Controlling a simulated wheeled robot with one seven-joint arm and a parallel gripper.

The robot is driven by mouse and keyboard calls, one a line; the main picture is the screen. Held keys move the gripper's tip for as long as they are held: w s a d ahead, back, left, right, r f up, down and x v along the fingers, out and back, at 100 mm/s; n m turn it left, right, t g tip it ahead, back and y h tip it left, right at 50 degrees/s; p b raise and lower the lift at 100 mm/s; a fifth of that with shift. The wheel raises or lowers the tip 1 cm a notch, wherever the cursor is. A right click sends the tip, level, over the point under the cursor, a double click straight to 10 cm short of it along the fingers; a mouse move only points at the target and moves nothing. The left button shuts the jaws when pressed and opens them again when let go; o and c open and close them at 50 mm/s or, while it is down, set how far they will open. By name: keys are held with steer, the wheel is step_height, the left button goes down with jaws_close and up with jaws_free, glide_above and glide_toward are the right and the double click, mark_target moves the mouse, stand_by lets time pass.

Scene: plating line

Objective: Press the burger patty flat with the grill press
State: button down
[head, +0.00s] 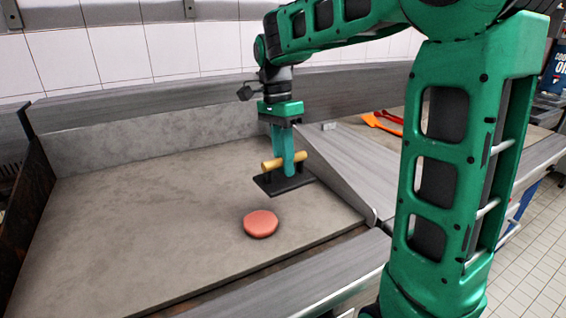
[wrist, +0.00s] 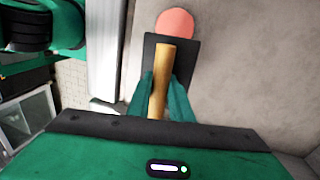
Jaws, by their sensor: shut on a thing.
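The burger patty (head: 260,224) is a pinkish-red disc lying on the grey griddle near its front right. It also shows in the wrist view (wrist: 175,27), just beyond the press plate. The grill press (head: 291,183) has a dark rectangular plate and a wooden handle. My gripper (head: 285,163) is shut on the handle, and the wrist view shows the wooden handle (wrist: 164,62) between the teal fingers. The press is behind and slightly right of the patty in the head view, apart from it. It seems held above the griddle; the exact height is unclear.
The griddle (head: 130,215) is bare to the left, with a raised back wall and a dark left side wall. A metal side guard (head: 335,175) runs close on the right. Orange and red utensils (head: 383,122) lie on the counter beyond it.

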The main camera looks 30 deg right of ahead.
steer(key=shift+a+f+n, duration=0.1)
steer(key=shift+a+n, duration=0.5)
steer(key=shift+a, duration=0.45)
steer(key=shift+s+a+n+h, duration=0.5)
steer(key=shift+s+a+n, duration=0.15)
steer(key=shift+a+n, duration=1.85)
steer(key=shift+a+f, duration=0.15)
steer(key=shift+f, duration=1.75)
steer(key=shift+a+f, duration=0.15)
steer(key=shift+f, duration=1.75)
steer(key=shift+f, duration=0.55)
steer(key=shift+s+f, duration=0.15)
steer(key=shift+f, duration=0.05)
steer(key=shift+s+v, duration=0.15)
steer(key=shift+v, duration=0.7)
steer(key=shift+s+v, duration=0.2)
steer(key=shift+v, duration=0.65)
steer(key=s+v, duration=0.1)
steer(key=v, duration=0.4)
steer(key=shift+w+d+r, duration=0.2)
steer(key=shift+d+r, duration=0.25)
steer(key=shift+r, duration=0.1)
